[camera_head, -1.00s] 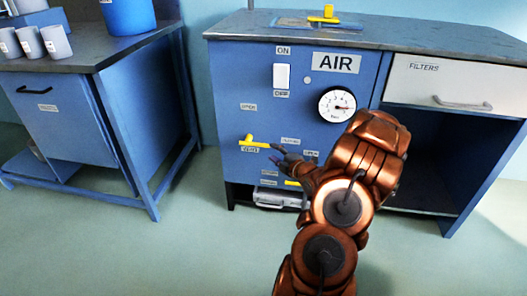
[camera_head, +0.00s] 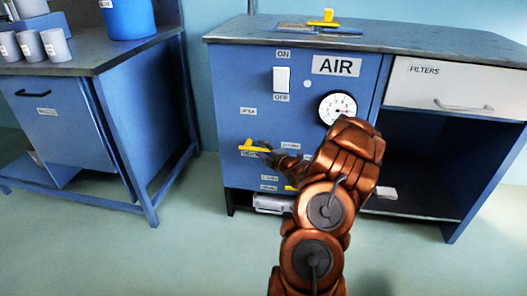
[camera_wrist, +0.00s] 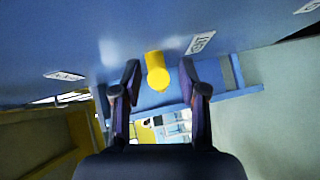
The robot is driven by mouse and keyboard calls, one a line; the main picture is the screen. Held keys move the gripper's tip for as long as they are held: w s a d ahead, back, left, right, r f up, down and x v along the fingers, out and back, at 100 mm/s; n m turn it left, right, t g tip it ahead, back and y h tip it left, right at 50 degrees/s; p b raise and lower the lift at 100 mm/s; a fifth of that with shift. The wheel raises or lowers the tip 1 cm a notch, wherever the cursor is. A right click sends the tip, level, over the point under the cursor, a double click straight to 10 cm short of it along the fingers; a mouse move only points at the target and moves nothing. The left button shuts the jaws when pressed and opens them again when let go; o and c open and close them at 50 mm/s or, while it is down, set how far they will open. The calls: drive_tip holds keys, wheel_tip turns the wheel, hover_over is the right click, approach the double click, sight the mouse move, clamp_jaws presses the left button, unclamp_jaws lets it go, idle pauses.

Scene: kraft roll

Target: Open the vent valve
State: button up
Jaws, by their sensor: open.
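A yellow valve handle (camera_head: 255,147) sticks out of the front of the blue AIR cabinet at its lower left, lying about level. My gripper (camera_head: 268,150) is open at its right end. In the wrist view the rounded yellow handle end (camera_wrist: 157,70) lies between the two spread dark fingers, with a gap on both sides. A second yellow handle (camera_head: 290,187) shows lower down, mostly hidden behind my arm. The small labels around the handles are too blurred to tell for certain which one is the vent valve.
The blue cabinet (camera_head: 230,75) carries a white ON/OFF switch (camera_head: 280,79) and a round gauge (camera_head: 337,107). A yellow-handled item (camera_head: 322,19) is on its top. A white FILTERS drawer (camera_head: 455,88) is at right. A separate blue bench (camera_head: 140,110) with cups stands left, beyond open floor.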

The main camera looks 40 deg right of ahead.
clamp_jaws()
idle(0.3)
idle(0.4)
